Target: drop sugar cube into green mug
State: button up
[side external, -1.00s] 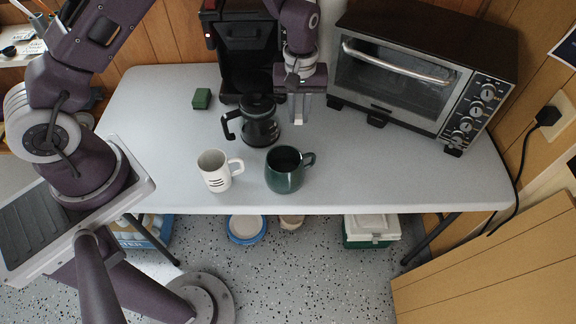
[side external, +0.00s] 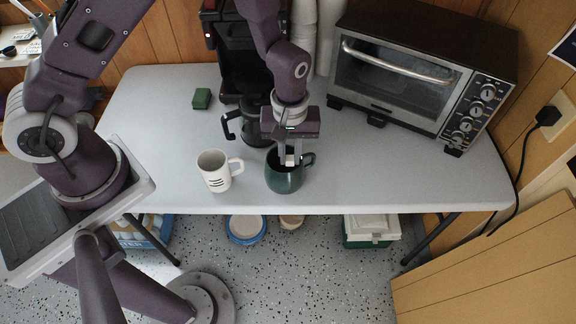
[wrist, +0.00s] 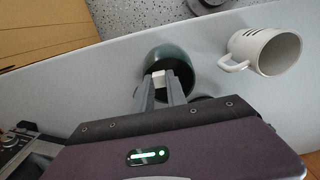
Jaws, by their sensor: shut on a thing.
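The green mug (side external: 285,180) stands upright on the table, its handle to the right. In the wrist view the green mug (wrist: 176,58) is just beyond my fingertips, its opening partly covered by them. My gripper (side external: 289,160) points down over the mug's opening. In the wrist view my gripper (wrist: 164,78) is shut on a small white sugar cube (wrist: 159,74), held between the fingertips. The sugar cube (side external: 289,160) shows as a small white patch at the mug's mouth; I cannot tell exactly how far it is above or inside the rim.
A white mug (side external: 214,172) stands close to the left of the green one. A glass coffee pot (side external: 252,127) is just behind my gripper. A toaster oven (side external: 400,75) fills the back right. A green block (side external: 201,98) lies at back left. The table's right front is clear.

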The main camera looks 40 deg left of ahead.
jog(key=o, duration=0.9)
jog(key=shift+c, duration=0.2)
notch_tip(320, 180, up, 7)
jog(key=shift+r, duration=0.1)
